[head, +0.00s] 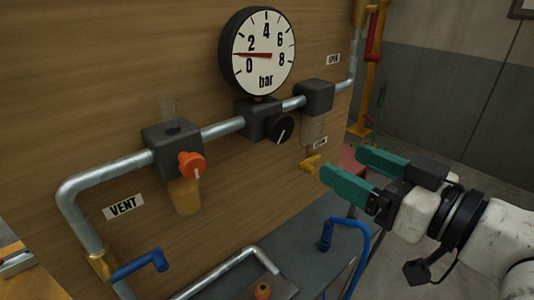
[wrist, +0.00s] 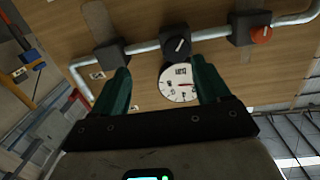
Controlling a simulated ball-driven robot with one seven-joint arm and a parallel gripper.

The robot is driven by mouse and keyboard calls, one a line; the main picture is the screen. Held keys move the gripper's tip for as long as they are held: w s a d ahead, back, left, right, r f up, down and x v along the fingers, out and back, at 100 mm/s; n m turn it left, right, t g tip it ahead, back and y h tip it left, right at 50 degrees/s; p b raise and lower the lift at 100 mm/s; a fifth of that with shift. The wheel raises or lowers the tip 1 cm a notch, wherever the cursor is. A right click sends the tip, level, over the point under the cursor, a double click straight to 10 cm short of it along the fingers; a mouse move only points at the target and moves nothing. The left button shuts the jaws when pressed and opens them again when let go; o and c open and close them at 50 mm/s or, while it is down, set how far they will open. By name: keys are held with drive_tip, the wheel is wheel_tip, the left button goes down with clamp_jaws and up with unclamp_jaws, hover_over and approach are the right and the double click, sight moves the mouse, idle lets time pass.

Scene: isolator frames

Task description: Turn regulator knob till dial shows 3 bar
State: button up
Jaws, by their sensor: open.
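The round white dial (head: 264,75), marked bar, has its red needle pointing left between 0 and 2, near 1. Below it on the pipe, the black knob (head: 280,128) sits on a dark block, its white line slanting down-left. My gripper (head: 345,164) is open and empty, right of and below the knob, apart from it. In the wrist view, which is upside down, the black knob (wrist: 177,47) and the dial (wrist: 176,90) appear between and beyond the open fingers (wrist: 162,78). The right finger hides part of the dial's edge.
An orange knob (head: 191,165) sits on another block to the left, above a VENT label (head: 123,206). A yellow lever (head: 310,163) hangs near my fingertips. Blue handles (head: 140,265) are low down. The wooden panel (head: 130,60) is flat behind the pipe.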

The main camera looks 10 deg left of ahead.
sight(285, 127)
drive_tip(key=shift+n+y, duration=0.5)
drive_tip(key=w+a, duration=0.1)
drive_tip(key=a, duration=0.2)
drive_tip(key=w+a+r+p, duration=0.1)
drive_tip(key=w+a, duration=0.1)
drive_tip(key=a, duration=0.1)
drive_tip(key=w+a+r+p, duration=0.1)
drive_tip(key=w+a, duration=0.1)
drive_tip(key=a, duration=0.2)
drive_tip(key=shift+w+r, duration=0.1)
drive_tip(key=shift+w, duration=0.05)
drive_tip(key=shift+c, duration=0.4)
drive_tip(key=c, duration=0.9)
